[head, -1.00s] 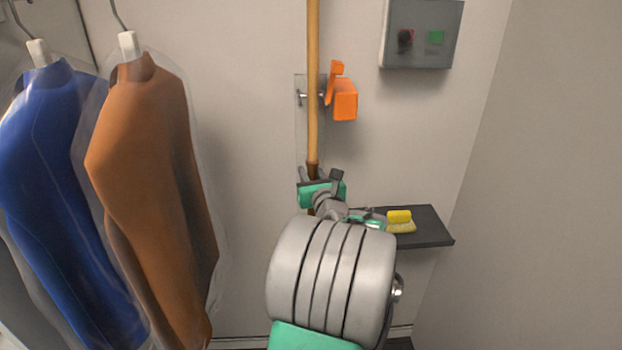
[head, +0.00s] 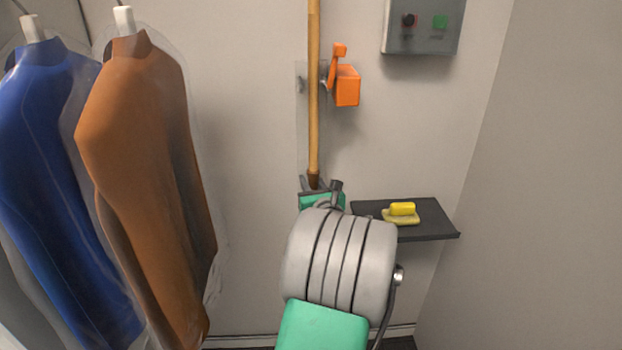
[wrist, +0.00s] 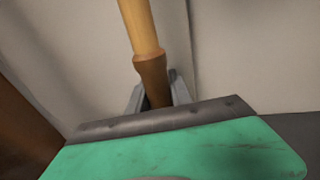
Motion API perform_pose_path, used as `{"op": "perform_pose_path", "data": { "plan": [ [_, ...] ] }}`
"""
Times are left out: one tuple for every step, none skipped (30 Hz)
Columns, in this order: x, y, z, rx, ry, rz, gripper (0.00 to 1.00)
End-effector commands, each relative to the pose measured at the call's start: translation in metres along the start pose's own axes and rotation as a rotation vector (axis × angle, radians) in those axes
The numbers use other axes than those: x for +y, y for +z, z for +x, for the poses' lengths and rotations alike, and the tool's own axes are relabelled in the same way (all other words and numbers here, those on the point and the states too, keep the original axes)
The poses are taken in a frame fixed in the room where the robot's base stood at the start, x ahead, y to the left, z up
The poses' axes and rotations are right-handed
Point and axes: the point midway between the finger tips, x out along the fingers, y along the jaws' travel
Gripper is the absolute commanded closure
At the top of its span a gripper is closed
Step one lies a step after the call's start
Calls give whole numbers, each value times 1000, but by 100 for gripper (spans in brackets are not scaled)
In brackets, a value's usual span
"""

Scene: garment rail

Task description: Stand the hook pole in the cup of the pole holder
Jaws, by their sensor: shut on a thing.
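The hook pole (head: 314,110) is a long wooden shaft with a dark brown lower grip; it stands near upright in front of the back wall, its top out of the picture. My gripper (head: 315,184) is shut on the pole at its brown grip. In the wrist view the pole (wrist: 142,30) leans slightly, and its brown grip (wrist: 153,78) sits between the grey fingers of my gripper (wrist: 157,97). The pole's lower end is hidden behind my gripper and arm. I cannot make out the pole holder's cup. A pale wall plate (head: 301,120) shows behind the pole.
An orange block with a lever (head: 346,85) is on the wall right of the pole. A dark shelf (head: 430,228) with a yellow brush or sponge (head: 402,213) is to the right. A grey control box (head: 423,25) hangs above. Bagged garments (head: 140,150) hang at left.

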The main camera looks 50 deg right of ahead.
Motion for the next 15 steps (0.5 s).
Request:
{"op": "perform_pose_path", "data": {
  "plan": [
    [0, -6, 0, -1, 0, 0, 100],
    [0, -9, 1, -1, 0, 0, 100],
    [0, -12, 1, -1, 0, 0, 100],
    [0, -14, 1, -2, 0, 0, 100],
    [0, -17, 1, -2, 0, 1, 100],
    [0, -20, 1, -2, 0, 1, 100],
    [0, -22, 1, -2, 0, 1, 100],
    [0, -24, 1, -3, 0, 1, 100],
    [0, -28, 1, -3, 0, 1, 100],
    [0, -30, 1, -3, 0, 1, 100],
    [0, -32, 2, -3, 0, 0, 100],
    [0, -36, 2, -2, 0, 0, 100],
    [0, -38, 2, -2, 0, 0, 100],
    [0, -40, 2, -2, 0, 0, 100],
    [0, -42, 2, -2, 0, 0, 100]
  ]
}}
